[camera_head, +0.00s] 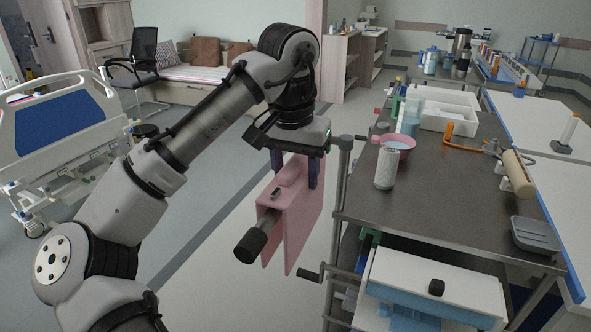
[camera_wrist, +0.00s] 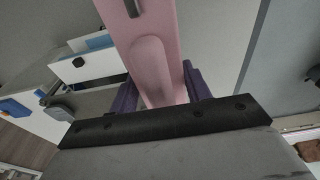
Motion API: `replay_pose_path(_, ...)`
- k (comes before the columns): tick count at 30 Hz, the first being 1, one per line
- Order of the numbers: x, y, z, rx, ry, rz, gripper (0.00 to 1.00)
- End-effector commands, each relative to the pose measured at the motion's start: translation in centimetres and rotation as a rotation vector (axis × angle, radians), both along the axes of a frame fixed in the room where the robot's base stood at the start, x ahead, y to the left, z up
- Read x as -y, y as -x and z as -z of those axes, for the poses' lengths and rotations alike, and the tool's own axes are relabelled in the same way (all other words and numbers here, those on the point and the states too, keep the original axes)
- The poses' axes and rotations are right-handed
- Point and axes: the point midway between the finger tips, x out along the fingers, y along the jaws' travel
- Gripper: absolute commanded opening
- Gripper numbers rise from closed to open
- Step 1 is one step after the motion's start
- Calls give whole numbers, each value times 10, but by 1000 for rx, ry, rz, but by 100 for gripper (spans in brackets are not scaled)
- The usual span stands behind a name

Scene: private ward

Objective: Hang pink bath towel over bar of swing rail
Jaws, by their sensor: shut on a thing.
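The pink bath towel (camera_head: 308,213) is folded over, with two panels hanging down below my gripper, left of the dark metal table. It also shows in the wrist view (camera_wrist: 155,65), between the purple fingers. My gripper (camera_head: 295,180) points down and is shut on the towel's raised top ridge. A dark grey bar end (camera_head: 250,246), apparently of the swing rail, sticks out toward the camera at the towel's near side. The towel hides the rest of the bar. I cannot tell whether the towel's fold rests on it. A small dark slot-like piece shows on the towel's top.
The metal table (camera_head: 435,203) holds a white can (camera_head: 385,169), a pink bowl (camera_head: 397,142), white trays and a grey dish (camera_head: 535,235). A post (camera_head: 341,180) and a crank handle (camera_head: 308,275) stand at its left edge. A bed (camera_head: 55,125) is far left.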

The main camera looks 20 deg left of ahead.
Motion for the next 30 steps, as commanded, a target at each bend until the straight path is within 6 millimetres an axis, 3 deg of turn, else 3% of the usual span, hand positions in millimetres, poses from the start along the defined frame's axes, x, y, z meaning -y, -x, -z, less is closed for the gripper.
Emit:
replay_pose_path(19, 0, 0, 7, 0, 0, 0, 2)
replay_pose_path(20, 0, 0, 7, 0, 0, 0, 52)
replay_pose_path(25, 0, 0, 7, 0, 0, 0, 73)
replay_pose_path(30, 0, 0, 7, 0, 0, 0, 73)
